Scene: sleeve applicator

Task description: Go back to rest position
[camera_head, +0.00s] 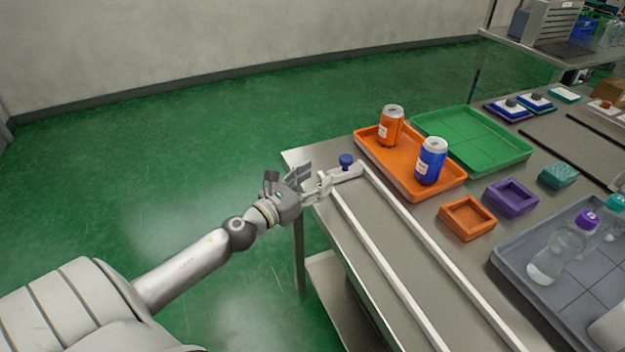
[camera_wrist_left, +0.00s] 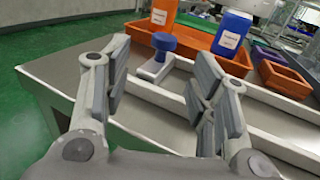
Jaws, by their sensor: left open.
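Beyond the fingertips a small grey slider with a blue knob (camera_wrist_left: 164,42) sits at the end of the white rails; the knob also shows in the head view (camera_head: 346,160). In the head view the fingertips are close to the slider's left side; I cannot tell whether they touch it. My right gripper is not in view.
An orange tray (camera_head: 448,183) holds an orange can (camera_head: 391,127) and a blue can (camera_head: 431,161). Behind is a green tray (camera_head: 500,152). Small orange (camera_head: 467,217) and purple (camera_head: 511,198) boxes and a grey tray (camera_head: 510,262) with bottles stand right. Green floor is open left.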

